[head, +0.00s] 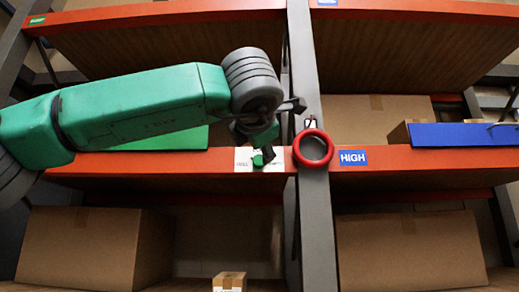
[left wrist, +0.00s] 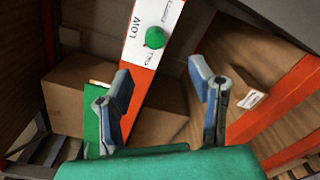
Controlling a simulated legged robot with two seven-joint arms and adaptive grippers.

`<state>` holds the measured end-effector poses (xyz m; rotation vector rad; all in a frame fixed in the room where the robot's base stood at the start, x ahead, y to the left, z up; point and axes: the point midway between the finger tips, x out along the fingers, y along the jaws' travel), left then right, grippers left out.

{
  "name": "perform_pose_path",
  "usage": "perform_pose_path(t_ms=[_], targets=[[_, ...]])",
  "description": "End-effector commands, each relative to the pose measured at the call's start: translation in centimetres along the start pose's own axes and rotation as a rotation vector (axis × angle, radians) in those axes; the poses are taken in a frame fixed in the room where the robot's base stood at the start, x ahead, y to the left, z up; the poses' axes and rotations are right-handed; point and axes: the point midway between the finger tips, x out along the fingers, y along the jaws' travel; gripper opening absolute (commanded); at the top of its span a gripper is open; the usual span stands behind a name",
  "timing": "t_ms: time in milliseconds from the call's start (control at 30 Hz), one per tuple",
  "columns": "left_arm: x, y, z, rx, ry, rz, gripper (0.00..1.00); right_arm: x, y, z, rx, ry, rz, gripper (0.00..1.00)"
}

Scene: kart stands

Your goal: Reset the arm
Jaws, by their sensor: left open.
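My left arm comes in from the left in the head view, and its left gripper (head: 281,128) is in front of the orange shelf beam near the grey post. In the left wrist view the left gripper (left wrist: 161,82) is open, with nothing between its two blue-grey fingers. A green knob (left wrist: 155,38) on a white plate (left wrist: 169,12) marked LOW lies beyond the fingertips, apart from them. The knob also shows in the head view (head: 258,160), just below the gripper. My right gripper is not in view.
A red ring (head: 300,150) is on the grey post (head: 318,220), right of the gripper. A blue HIGH label (head: 353,157) is on the beam beside it. Cardboard boxes (head: 85,245) (head: 410,250) fill the lower shelves. A blue panel (head: 465,134) is at the upper right.

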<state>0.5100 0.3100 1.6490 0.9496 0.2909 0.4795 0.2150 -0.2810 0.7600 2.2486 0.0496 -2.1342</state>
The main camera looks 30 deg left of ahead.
Motion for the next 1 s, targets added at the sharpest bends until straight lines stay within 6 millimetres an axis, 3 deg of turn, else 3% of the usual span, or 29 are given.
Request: perform_pose_path(t_ms=[400, 533, 667, 833, 1000], targets=[[0.0, 0.0, 0.0, 0.001, -0.001, 0.001, 0.49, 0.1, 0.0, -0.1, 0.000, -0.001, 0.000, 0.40], [1.0, -2.0, 0.1, 0.053, -0.002, 0.004, 0.49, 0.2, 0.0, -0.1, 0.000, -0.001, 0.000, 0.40], [3.9, -8.4, -0.1, 0.218, -0.015, 0.009, 0.49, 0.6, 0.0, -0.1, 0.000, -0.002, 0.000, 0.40], [7.8, -20.8, -1.8, 0.533, -0.071, -0.011, 0.49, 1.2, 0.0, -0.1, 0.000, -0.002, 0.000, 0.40], [9.5, -33.1, -5.7, 0.835, -0.163, -0.071, 0.49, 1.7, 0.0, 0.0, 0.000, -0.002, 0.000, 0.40]])
